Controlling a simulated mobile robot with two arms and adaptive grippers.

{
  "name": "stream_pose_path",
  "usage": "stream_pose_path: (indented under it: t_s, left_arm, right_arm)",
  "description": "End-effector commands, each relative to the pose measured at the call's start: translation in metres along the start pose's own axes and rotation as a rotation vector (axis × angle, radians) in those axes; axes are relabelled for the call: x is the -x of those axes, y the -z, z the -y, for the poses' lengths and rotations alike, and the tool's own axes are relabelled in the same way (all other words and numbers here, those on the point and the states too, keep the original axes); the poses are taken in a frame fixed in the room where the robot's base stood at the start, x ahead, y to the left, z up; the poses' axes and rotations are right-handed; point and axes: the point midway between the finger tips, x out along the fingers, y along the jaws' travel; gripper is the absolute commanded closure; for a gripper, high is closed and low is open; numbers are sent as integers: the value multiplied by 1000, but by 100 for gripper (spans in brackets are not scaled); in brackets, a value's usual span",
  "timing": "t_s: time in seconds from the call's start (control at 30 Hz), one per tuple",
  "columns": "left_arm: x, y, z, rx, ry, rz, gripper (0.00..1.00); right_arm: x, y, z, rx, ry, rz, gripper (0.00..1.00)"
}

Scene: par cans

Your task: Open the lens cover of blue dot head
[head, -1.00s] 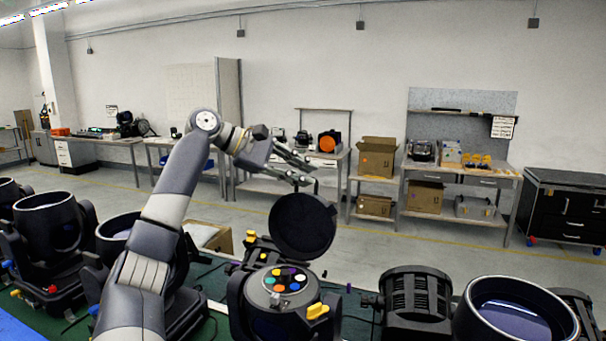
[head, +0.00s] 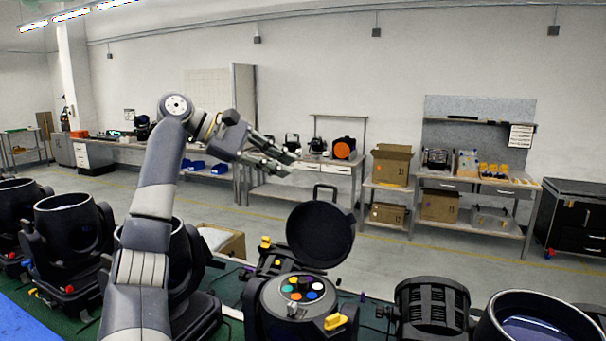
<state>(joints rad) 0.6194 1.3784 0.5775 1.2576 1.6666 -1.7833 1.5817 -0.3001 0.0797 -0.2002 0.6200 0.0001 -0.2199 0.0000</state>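A black moving head (head: 262,310) stands at the front centre. Its top face carries several coloured dots (head: 303,288), a blue one among them, and a yellow latch (head: 335,321). A round black lens cover (head: 320,232) with a handle on its upper rim stands upright, swung open behind that face. My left gripper (head: 291,163) is in the air above and to the left of the cover, apart from it, with its fingers spread and nothing between them. My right gripper is not in view.
Other black heads stand at left (head: 75,240) and right, one with a bare lens (head: 535,325). A finned black unit (head: 432,305) is beside the centre head. A cardboard box (head: 222,240) sits behind my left arm. Benches line the far wall.

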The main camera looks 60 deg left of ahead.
Motion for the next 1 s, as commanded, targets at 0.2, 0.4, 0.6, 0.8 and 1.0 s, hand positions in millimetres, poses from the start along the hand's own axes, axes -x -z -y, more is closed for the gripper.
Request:
stream_pose_path:
  t_s: [0.2,0.4,0.6,0.8,1.0]
  left_arm:
    - [23,-2,0,-2,0,2,84]
    - [26,-2,0,-3,1,3,84]
    - [26,-2,0,-3,1,3,84]
    - [25,-2,0,-3,1,3,84]
    - [25,-2,0,-3,2,3,84]
  right_arm:
    - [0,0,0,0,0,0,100]
    - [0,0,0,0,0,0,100]
    - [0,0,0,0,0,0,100]
    - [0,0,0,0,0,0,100]
    - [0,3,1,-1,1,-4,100]
